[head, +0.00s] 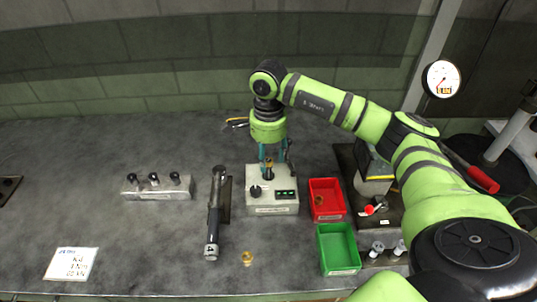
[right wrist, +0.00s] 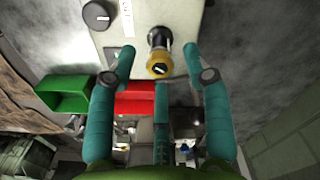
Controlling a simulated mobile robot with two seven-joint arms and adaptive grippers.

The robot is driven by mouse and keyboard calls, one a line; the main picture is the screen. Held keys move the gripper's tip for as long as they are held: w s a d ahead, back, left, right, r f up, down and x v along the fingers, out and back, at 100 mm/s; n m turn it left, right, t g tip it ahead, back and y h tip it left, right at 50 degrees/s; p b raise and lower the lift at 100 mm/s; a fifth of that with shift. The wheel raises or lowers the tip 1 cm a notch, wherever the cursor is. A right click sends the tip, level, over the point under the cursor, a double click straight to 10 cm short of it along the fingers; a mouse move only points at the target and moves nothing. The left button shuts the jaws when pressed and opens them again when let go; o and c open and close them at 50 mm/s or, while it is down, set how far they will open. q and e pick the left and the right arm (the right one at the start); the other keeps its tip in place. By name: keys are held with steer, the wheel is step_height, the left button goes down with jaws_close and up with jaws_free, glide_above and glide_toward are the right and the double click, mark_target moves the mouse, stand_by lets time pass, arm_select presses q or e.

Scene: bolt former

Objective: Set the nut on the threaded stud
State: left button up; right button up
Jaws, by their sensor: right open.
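A grey box (head: 272,206) with a dark knob and a small display stands mid-table. A dark upright post (head: 269,176) rises from its top; I take it for the stud, though no thread can be made out. A brass nut (right wrist: 158,68) sits around the post's upper end in the right wrist view, with the post's tip showing in its middle. My right gripper (head: 273,157) points down over the post. Its teal fingers are open, one on each side of the nut, with visible gaps in the wrist view. Another brass piece (head: 247,258) lies on the table in front. My left gripper is out of view.
A red bin (head: 327,210) and a green bin (head: 343,263) stand right of the box. A long dark tool (head: 214,215) and a block with three black-topped pegs (head: 158,190) are left. A white card (head: 71,263) lies front left. The table's back left is clear.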

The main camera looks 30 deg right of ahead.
steer(key=shift+r, duration=0.1)
step_height(320, 180, up, 12)
stand_by(0.4)
stand_by(0.4)
